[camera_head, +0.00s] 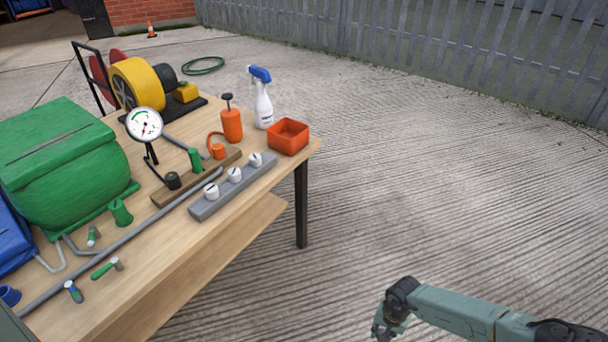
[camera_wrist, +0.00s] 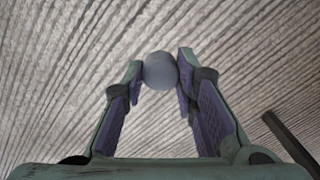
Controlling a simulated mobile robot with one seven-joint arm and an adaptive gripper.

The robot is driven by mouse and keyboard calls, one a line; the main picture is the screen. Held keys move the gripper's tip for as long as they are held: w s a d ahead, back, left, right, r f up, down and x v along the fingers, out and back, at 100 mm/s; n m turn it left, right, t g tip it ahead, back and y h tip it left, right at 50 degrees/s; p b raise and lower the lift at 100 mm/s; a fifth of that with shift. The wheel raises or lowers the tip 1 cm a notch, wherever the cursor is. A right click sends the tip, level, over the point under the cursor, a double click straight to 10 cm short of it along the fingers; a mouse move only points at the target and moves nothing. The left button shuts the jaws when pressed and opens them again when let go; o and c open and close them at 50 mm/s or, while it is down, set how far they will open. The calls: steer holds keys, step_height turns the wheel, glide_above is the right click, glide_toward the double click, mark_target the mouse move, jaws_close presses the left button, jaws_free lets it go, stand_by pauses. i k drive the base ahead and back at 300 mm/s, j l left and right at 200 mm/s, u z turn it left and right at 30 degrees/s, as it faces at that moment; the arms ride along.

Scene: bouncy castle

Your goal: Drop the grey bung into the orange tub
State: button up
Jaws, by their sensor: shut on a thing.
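The grey bung (camera_wrist: 160,71) shows in the wrist view as a rounded grey end between the two fingertips of my gripper (camera_wrist: 160,76). The fingers are shut on it. Behind it is only concrete ground. In the head view my gripper (camera_head: 384,328) is low at the bottom right, out over the concrete and well apart from the table; the bung cannot be made out there. The orange tub (camera_head: 288,137) is a small, open, square box on the table's far right corner. I cannot see its floor clearly.
The wooden table (camera_head: 185,236) carries a spray bottle (camera_head: 262,98) and an orange pump (camera_head: 231,122) beside the tub. A grey block with white knobs (camera_head: 233,186) lies in front. A black table leg (camera_head: 301,204) stands below the corner. Open concrete (camera_head: 420,190) separates my arm from the table.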

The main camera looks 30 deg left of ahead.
mark_target(296, 143)
steer(key=i+l+u, duration=0.1)
steer(key=i+u, duration=0.2)
steer(key=i, duration=0.25)
steer(key=i+l+u, duration=0.25)
steer(key=i, duration=0.3)
steer(key=i+l+u, duration=0.25)
steer(key=i+u, duration=0.15)
steer(key=i+l+u, duration=0.35)
